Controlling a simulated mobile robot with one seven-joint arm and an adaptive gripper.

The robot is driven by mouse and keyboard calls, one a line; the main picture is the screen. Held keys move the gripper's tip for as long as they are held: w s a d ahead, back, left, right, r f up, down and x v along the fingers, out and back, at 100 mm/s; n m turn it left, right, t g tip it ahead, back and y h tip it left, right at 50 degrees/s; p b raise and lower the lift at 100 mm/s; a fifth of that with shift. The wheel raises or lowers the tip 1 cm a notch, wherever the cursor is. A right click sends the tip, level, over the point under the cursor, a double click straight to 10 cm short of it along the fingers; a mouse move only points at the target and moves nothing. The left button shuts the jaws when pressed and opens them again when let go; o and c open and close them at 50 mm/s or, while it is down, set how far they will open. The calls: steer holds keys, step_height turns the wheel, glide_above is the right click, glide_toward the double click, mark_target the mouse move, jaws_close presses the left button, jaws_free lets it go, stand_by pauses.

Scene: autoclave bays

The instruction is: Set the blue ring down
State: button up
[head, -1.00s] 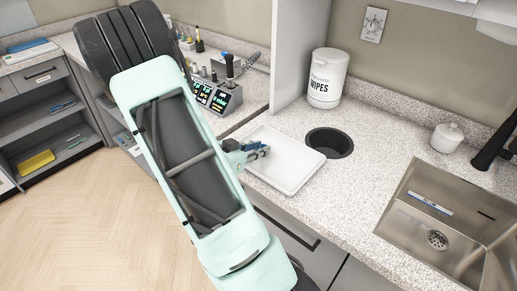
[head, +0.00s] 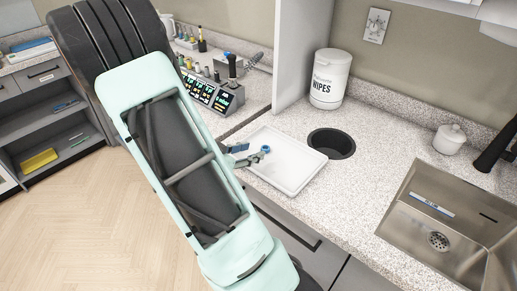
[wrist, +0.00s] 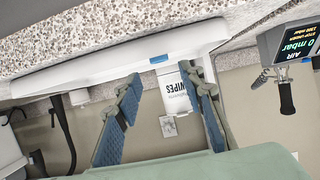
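The blue ring (head: 265,149) is on or just over the left part of the white tray (head: 291,177) in the head view. In the wrist view the ring (wrist: 158,59) shows as a small blue patch against the pale tray, just beyond and between the fingertips. My gripper (head: 247,155) is at the tray's left side, its fingers spread around an empty gap. The wrist view shows the gripper (wrist: 162,78) open, with blue pads on both fingers. The ring looks clear of both fingers.
A round dark counter opening (head: 331,143) lies right of the tray, with a white wipes canister (head: 330,80) behind it. A sink (head: 440,222) is farther right. A control panel with displays (head: 208,92) and a black-handled lever stands left of the partition (head: 299,50).

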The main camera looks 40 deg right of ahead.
steer(key=v, duration=0.6)
steer(key=shift+a+r, duration=0.2)
steer(key=shift+a, duration=0.05)
